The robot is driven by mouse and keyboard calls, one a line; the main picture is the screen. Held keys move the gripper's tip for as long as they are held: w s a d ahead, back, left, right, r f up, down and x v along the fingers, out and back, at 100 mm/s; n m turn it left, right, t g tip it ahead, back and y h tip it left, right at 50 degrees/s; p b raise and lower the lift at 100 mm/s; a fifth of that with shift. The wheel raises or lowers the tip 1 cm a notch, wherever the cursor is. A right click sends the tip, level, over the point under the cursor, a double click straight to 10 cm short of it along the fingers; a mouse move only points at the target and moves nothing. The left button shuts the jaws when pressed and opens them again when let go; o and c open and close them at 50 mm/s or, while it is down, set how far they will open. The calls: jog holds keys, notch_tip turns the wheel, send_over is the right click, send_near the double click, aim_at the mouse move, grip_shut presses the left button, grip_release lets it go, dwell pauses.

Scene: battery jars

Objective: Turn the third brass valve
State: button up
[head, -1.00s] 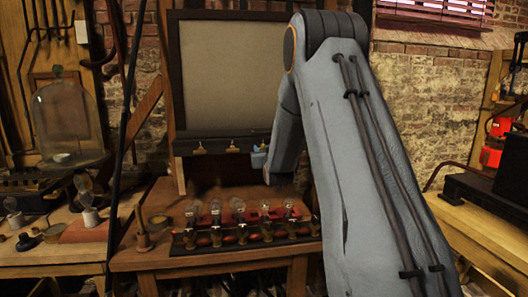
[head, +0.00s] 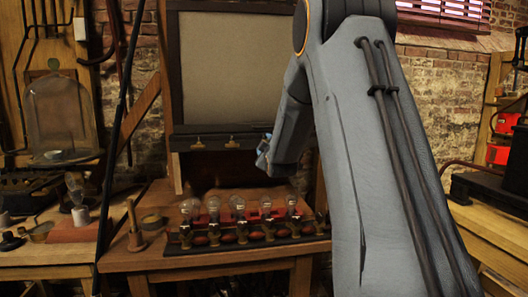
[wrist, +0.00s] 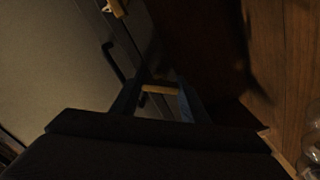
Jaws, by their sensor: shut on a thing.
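A dark panel with a pale grey face (head: 235,70) stands at the back of the bench, with a dark strip along its lower edge. Two brass valves show on that strip in the head view, a left one (head: 198,142) and a middle one (head: 232,142). My gripper (head: 265,147) is at the strip to the right of them. In the wrist view my gripper (wrist: 158,96) is shut on a brass valve (wrist: 160,89), seen as a short brass bar between the fingers. Another brass valve (wrist: 115,7) shows at the top there. The picture is dark, so the held valve's angle is unclear.
A wooden bench (head: 125,262) below bears a rack with several glass bulbs (head: 237,204) and red parts. A wooden post (head: 135,228) stands at its left. A glass dome (head: 58,118) is farther left. A dark machine (head: 490,188) sits on the right bench.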

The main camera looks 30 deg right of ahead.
jog(key=n+b, duration=0.2)
jog(key=n, duration=0.1)
jog(key=shift+f+n+b, duration=0.2)
jog(key=shift+n+b, duration=0.1)
jog(key=shift+b, duration=0.05)
jog(key=shift+n+b, duration=1.1)
jog(key=shift+n, duration=0.4)
jog(key=o, duration=1.1)
jog(key=shift+r, duration=0.1)
jog(key=shift+c, duration=0.2)
jog(key=v, duration=0.7)
jog(key=shift+s+b, duration=0.4)
jog(key=shift+b, duration=0.05)
jog(key=shift+a, duration=0.2)
